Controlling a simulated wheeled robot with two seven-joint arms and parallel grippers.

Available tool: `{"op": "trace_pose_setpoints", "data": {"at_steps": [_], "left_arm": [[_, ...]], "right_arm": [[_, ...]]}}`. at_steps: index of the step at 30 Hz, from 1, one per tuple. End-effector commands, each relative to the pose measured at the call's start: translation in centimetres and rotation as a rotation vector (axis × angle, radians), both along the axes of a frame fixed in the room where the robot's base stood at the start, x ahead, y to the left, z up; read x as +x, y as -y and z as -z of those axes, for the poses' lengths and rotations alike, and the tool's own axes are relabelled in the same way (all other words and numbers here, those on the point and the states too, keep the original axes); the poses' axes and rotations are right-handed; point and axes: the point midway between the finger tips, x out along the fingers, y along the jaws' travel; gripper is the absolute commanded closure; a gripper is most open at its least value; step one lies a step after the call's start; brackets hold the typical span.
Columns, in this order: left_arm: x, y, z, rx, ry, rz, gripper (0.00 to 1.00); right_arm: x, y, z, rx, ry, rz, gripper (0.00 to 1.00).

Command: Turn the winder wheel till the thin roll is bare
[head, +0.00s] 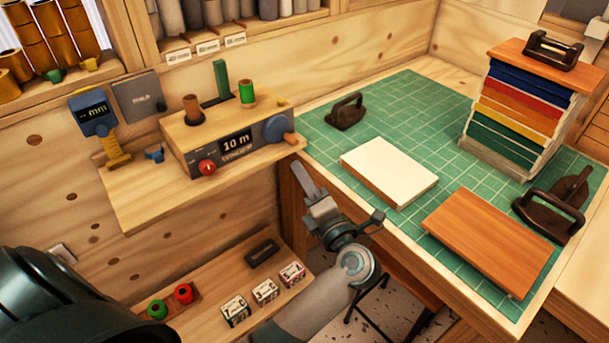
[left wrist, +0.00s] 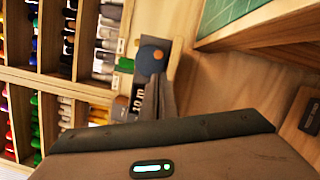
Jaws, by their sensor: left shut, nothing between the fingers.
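The winder (head: 215,140) is a wooden box on a wall shelf, with a display reading 10 m and a red knob (head: 207,167). Its blue winder wheel (head: 279,128), with an orange handle (head: 289,137), is on the right end. A brown roll (head: 193,110) and a green roll (head: 247,92) stand on top, with a green upright between them. I cannot tell how much is wound on either. My left gripper (head: 304,180) is shut and empty, below and right of the wheel, apart from it. The wheel also shows in the left wrist view (left wrist: 150,57), beyond the fingers (left wrist: 163,95).
A green cutting mat (head: 400,125) on the right table holds a white block (head: 388,172), a brown board (head: 488,240), dark iron handles and a stack of coloured sheets (head: 512,110). A lower shelf (head: 215,275) holds small boxes and red and green spools. A blue mm gauge (head: 93,112) stands left of the winder.

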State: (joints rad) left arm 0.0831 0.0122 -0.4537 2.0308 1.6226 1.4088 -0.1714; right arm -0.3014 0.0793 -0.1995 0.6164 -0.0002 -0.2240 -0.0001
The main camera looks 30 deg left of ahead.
Motion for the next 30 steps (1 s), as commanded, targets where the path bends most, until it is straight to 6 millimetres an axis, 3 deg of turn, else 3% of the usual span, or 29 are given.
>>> {"op": "trace_pose_setpoints", "data": {"at_steps": [4, 13, 30], "left_arm": [[1.4, -2.0, -0.6, 0.004, 0.001, -0.002, 1.0], [3.5, -5.0, -0.7, 0.003, -0.001, -0.001, 1.0], [4.1, -5.6, -0.5, -0.004, 0.006, -0.001, 1.0]], "right_arm": [[-0.4, 0.4, -1.1, -0.005, -0.008, 0.0, 0.69], [0.6, 0.3, -2.5, -0.002, 0.012, 0.0, 0.69], [0.5, -0.3, -2.3, 0.004, 0.01, 0.0, 0.69]]}}
